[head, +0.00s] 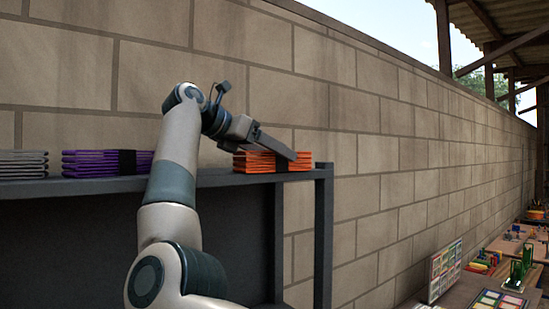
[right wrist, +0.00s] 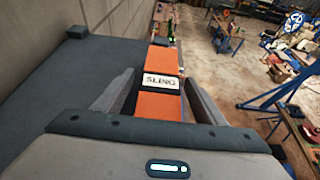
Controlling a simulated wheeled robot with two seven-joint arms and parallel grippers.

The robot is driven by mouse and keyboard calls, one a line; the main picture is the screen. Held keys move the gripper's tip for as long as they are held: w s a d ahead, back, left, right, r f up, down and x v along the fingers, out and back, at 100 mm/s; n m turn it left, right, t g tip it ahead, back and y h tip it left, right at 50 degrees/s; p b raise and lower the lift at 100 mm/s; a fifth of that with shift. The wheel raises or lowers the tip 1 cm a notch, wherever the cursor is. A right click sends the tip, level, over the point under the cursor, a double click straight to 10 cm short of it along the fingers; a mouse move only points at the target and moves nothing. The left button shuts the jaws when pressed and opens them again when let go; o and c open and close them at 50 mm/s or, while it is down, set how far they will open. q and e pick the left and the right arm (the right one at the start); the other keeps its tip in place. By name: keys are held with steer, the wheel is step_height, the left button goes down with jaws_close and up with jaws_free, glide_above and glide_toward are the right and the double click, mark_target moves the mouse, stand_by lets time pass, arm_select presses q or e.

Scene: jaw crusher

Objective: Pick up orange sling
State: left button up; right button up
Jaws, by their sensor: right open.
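The orange sling (head: 256,161) is a folded stack with a dark band, lying on top of the dark shelf (head: 90,187) near its right end. In the right wrist view the sling (right wrist: 160,107) is an orange strip with a white label reading "SLING". My right gripper (head: 292,156) is over the sling in the head view. In the right wrist view the right gripper (right wrist: 160,95) is open, with one finger on each side of the sling. I cannot tell whether the fingers touch it. My left gripper is not in view.
A purple folded stack (head: 100,163) and a grey one (head: 22,164) lie further left on the shelf. A block wall (head: 390,150) stands close behind. Tables with coloured items (head: 515,262) are at the lower right. The shelf ends just right of the sling.

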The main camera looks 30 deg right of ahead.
steer(key=shift+d+f, duration=0.15)
steer(key=shift+d, duration=0.25)
steer(key=shift+a, duration=0.15)
steer(key=shift+c, duration=0.4)
steer(key=c, duration=1.4)
